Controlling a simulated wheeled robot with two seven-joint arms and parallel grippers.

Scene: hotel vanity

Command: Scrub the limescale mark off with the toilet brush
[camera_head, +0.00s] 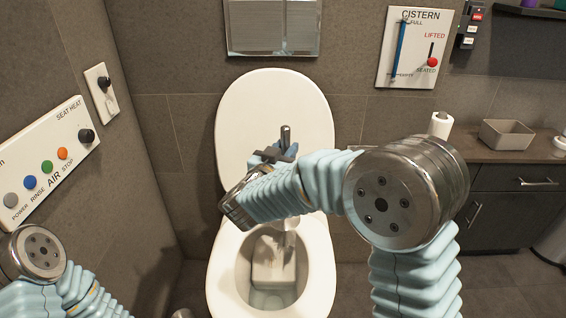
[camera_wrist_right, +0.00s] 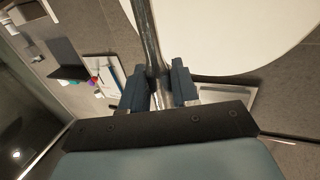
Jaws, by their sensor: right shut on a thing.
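My right gripper (camera_head: 272,156) is over the toilet, in front of the raised lid, shut on the metal handle of the toilet brush (camera_head: 285,136). In the right wrist view the blue fingers (camera_wrist_right: 159,88) close on both sides of the shiny handle (camera_wrist_right: 147,40). The handle's top sticks up above the fingers; my arm hides much of the lower brush. A pale part shows below my arm at the bowl's back edge, perhaps the brush head. The toilet bowl (camera_head: 222,285) is open, with a pale blocky patch inside; I cannot tell whether this is the limescale mark. My left gripper is out of view.
The raised lid (camera_head: 270,95) stands behind my gripper. A wall panel with coloured buttons (camera_head: 45,170) is at left, and a cistern gauge panel (camera_head: 412,48) at back right. A vanity counter (camera_head: 500,152) with a paper roll (camera_head: 440,125) and tray (camera_head: 507,134) is at right.

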